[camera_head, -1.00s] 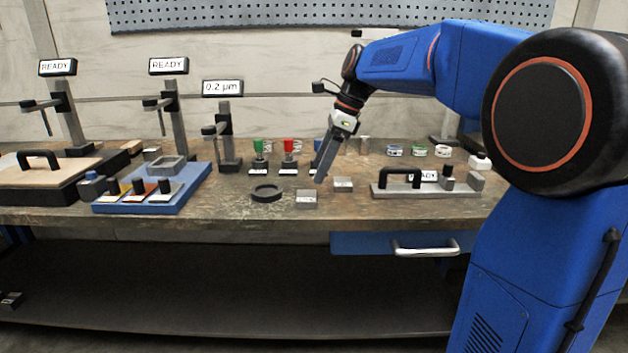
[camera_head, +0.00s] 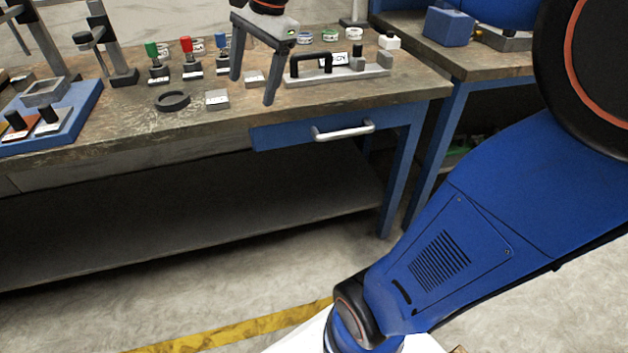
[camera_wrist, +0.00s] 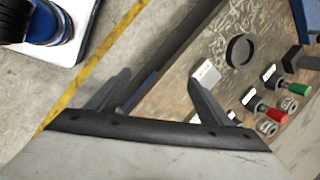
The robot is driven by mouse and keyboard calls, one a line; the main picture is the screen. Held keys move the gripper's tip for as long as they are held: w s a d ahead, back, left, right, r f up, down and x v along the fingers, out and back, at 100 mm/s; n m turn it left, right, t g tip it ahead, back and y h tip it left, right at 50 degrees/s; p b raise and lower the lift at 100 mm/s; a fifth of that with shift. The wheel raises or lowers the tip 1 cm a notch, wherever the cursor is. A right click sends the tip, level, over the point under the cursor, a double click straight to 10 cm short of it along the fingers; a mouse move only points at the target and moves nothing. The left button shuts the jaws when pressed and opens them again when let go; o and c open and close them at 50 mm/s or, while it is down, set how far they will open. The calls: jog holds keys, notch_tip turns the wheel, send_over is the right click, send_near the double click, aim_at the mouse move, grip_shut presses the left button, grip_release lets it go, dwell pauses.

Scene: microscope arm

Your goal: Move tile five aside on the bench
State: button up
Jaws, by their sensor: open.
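Two small pale grey labelled tiles lie on the bench: a front tile (camera_head: 217,99) beside the black ring, and a back tile (camera_head: 254,79) further right. Their labels are too small to read, so I cannot tell which is tile five. My gripper (camera_head: 252,92) is open and empty, fingers pointing down at the bench. In the head view its fingers frame the back tile, but I cannot tell their height above it. In the wrist view my gripper (camera_wrist: 160,76) has one tile (camera_wrist: 205,73) just outside its right finger; the other tile does not show clearly.
The black ring (camera_head: 172,101) lies left of the front tile. A plate with a black handle (camera_head: 311,64) stands close right of my gripper. Green, red and blue-topped stamps (camera_head: 187,57) stand behind. A blue tray (camera_head: 62,115) is at left. The bench front (camera_head: 150,130) is bare.

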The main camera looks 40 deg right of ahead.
jog(key=s+d+f+n+t+h, duration=0.2)
jog(key=s+f+n, duration=1.2)
jog(key=s, duration=0.5)
notch_tip(320, 180, down, 2)
jog(key=shift+s+f+h, duration=0.15)
jog(key=shift+s+h, duration=0.15)
jog(key=shift+s, duration=0.05)
